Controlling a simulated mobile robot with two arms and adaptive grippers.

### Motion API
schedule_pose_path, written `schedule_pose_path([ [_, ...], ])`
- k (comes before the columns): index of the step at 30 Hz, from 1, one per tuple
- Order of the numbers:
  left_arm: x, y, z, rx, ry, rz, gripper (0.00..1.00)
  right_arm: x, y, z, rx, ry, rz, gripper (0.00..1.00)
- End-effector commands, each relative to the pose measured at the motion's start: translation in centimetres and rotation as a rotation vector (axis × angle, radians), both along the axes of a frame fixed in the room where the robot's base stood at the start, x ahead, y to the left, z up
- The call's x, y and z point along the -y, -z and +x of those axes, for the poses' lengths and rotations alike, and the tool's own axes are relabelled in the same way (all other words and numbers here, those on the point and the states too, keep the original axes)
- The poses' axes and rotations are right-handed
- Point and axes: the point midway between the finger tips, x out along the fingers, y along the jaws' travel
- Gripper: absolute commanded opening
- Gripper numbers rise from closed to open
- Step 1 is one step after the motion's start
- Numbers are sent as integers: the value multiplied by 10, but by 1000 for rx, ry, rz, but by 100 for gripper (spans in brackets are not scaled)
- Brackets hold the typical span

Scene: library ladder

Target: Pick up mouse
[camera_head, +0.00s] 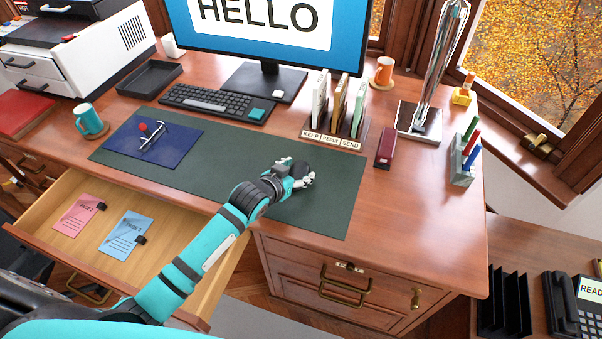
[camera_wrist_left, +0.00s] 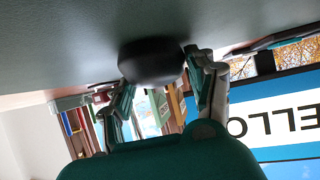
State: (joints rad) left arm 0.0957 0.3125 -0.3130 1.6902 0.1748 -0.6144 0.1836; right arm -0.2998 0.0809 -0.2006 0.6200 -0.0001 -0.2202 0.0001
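The mouse is a dark rounded shape (camera_wrist_left: 150,62) in the left wrist view, close against the green desk mat. In the head view only a little dark surface (camera_head: 301,168) shows at my left gripper. My left gripper (camera_head: 300,178) is low over the right part of the mat. In the left wrist view its fingers (camera_wrist_left: 160,75) stand apart, one on each side of the mouse, at or very near its sides. Whether they press on it, I cannot tell. My right gripper is not in view.
The green mat (camera_head: 230,160) has a blue folder (camera_head: 178,150) at its left. Behind it are a keyboard (camera_head: 215,103), the monitor (camera_head: 270,30) and a letter sorter (camera_head: 335,128). A maroon item (camera_head: 386,148) stands to the right. An open drawer (camera_head: 75,245) juts out at the front left.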

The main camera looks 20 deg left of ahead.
Motion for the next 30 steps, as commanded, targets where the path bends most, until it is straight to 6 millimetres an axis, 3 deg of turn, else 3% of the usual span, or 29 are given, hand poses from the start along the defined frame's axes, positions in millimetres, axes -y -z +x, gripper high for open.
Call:
schedule_pose_path([
  [1,0,0,0,-1,0,0,48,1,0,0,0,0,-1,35],
  [8,0,0,0,0,0,-1,20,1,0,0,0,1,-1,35],
  [19,0,-6,0,1,0,0,20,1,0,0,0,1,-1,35],
  [27,0,-39,0,4,0,0,20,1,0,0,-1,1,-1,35],
  [30,-10,-36,-23,-3,-1,1,20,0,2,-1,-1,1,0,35],
])
